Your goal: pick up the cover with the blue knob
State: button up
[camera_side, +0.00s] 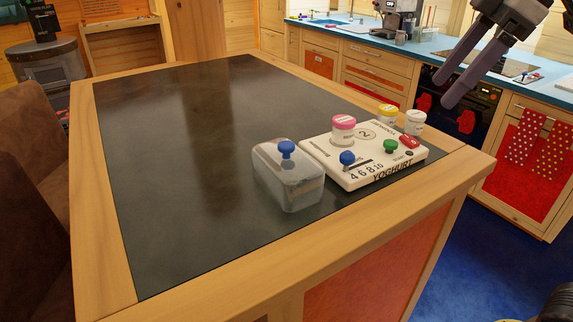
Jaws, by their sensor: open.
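The cover (301,182) is a clear, box-shaped lid with a round blue knob (286,148) on top. It sits on the dark table top, left of and close to the white yoghurt maker. I cannot tell whether anything is under it. My gripper (449,93) is at the upper right, well above and to the right of the cover. Its two dark fingers are apart and hold nothing.
The dark table top (180,150) is clear left of the cover. Its wooden edge (250,292) is in front.

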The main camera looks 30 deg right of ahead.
jog(key=w+a+r+n+g+y, duration=0.1)
jog(key=w+a+r+n, duration=0.25)
jog(key=w, duration=0.55)
jog(key=g, duration=0.1)
send_over(287, 144)
jog(key=d, duration=0.3)
jog(key=shift+n, duration=0.35)
jog(key=f, duration=0.8)
jog(key=s+f, duration=0.1)
jog(key=f, duration=0.3)
jog(key=shift+f, duration=0.35)
jog(key=shift+s+a+x, duration=0.1)
jog(key=shift+x, duration=1.35)
jog(key=shift+s+a+x, duration=0.1)
jog(key=shift+s+x, duration=0.05)
jog(key=shift+x, duration=1.3)
jog(key=shift+r, duration=0.1)
grip_shut()
